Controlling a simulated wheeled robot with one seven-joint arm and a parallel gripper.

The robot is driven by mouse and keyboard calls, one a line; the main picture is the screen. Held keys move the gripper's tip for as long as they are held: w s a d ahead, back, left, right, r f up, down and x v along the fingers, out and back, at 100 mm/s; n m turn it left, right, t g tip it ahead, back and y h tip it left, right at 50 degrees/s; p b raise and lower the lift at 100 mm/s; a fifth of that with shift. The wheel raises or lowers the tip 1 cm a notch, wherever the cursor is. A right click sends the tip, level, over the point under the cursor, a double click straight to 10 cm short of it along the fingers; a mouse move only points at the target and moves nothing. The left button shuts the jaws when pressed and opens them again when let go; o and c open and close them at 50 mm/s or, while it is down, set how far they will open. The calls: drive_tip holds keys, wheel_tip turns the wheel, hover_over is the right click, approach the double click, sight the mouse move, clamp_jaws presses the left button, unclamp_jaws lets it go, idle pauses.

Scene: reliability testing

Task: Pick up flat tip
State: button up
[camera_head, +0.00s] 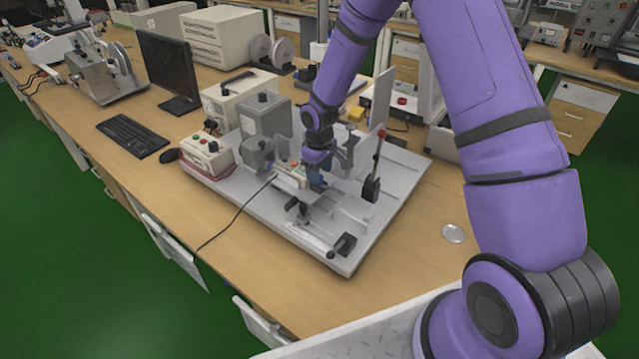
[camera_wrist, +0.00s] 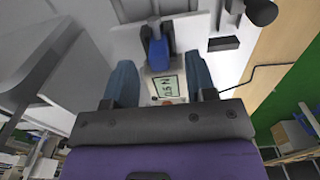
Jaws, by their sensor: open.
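My gripper (camera_head: 316,178) is low over the test rig in the head view, beside its small instrument. In the wrist view my gripper (camera_wrist: 158,62) is open, with its two blue fingers apart. A blue piece with a dark top (camera_wrist: 158,52) shows in the gap between the fingers, and neither finger visibly touches it. A small display (camera_wrist: 166,87) with dark characters lies just below that piece in the picture. I cannot make out the flat tip for certain; the blue piece may be a part of the instrument. My wrist hides some of the rig in the head view.
The rig's grey base plate (camera_head: 345,258) lies on the wooden bench (camera_head: 250,310). An upright lever with a red knob (camera_head: 374,165) stands right of my gripper. A grey motor block (camera_head: 264,120) and a control box (camera_head: 207,153) stand left. A round metal disc (camera_head: 454,233) lies on the bench right.

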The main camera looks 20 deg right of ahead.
drive_tip(key=shift+f, duration=0.85)
clamp_jaws()
